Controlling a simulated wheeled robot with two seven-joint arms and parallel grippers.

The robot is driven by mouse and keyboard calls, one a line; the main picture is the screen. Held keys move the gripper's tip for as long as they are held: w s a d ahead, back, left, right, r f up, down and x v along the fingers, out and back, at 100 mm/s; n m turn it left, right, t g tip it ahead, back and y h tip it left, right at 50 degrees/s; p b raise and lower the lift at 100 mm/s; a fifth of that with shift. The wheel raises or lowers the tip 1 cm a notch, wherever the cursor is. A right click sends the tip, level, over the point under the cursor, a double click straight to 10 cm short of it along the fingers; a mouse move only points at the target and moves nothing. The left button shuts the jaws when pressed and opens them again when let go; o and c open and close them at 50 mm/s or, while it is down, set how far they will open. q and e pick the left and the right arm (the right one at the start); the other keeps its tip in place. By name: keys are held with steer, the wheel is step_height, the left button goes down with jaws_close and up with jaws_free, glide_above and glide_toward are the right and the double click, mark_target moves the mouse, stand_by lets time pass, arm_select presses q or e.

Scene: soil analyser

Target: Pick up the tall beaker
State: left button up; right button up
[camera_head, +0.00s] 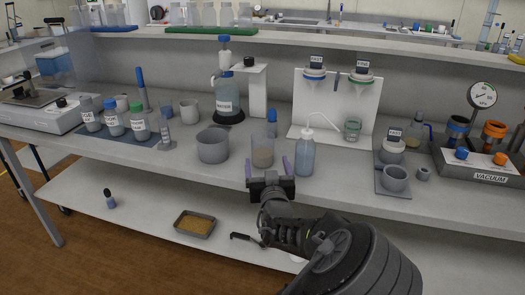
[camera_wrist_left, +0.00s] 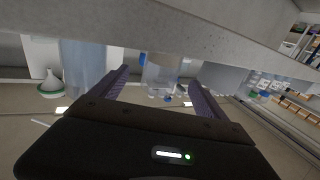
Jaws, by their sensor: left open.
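The tall beaker (camera_head: 262,151) is clear, with a sandy-brown lower part, and stands upright near the front edge of the bench. My left gripper (camera_head: 268,168) is open and empty at the bench's front edge, just before the beaker. Its two purple fingers point at the bench, one to each side of the beaker's base in the picture. In the left wrist view the left gripper (camera_wrist_left: 160,80) frames a clear vessel (camera_wrist_left: 162,70), seemingly the beaker, beyond the fingertips. No contact shows. My right gripper is not in view.
A wash bottle (camera_head: 306,156) stands close to the right of the beaker, and a wide grey pot (camera_head: 212,146) to its left. A blue-topped cylinder (camera_head: 271,124) is behind. The bench edge (camera_wrist_left: 225,32) crosses the wrist view. A soil tray (camera_head: 195,224) lies on the lower shelf.

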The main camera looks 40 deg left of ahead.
mark_target(264, 154)
arm_select(q)
steer(key=shift+x, duration=1.4)
steer(key=shift+x, duration=2.6)
steer(key=shift+s+a, duration=0.15)
steer(key=shift+s, duration=0.05)
steer(key=c, duration=1.7)
steer(key=shift+r, duration=0.2)
steer(key=shift+r+p, duration=0.6)
steer(key=shift+r, duration=4.2)
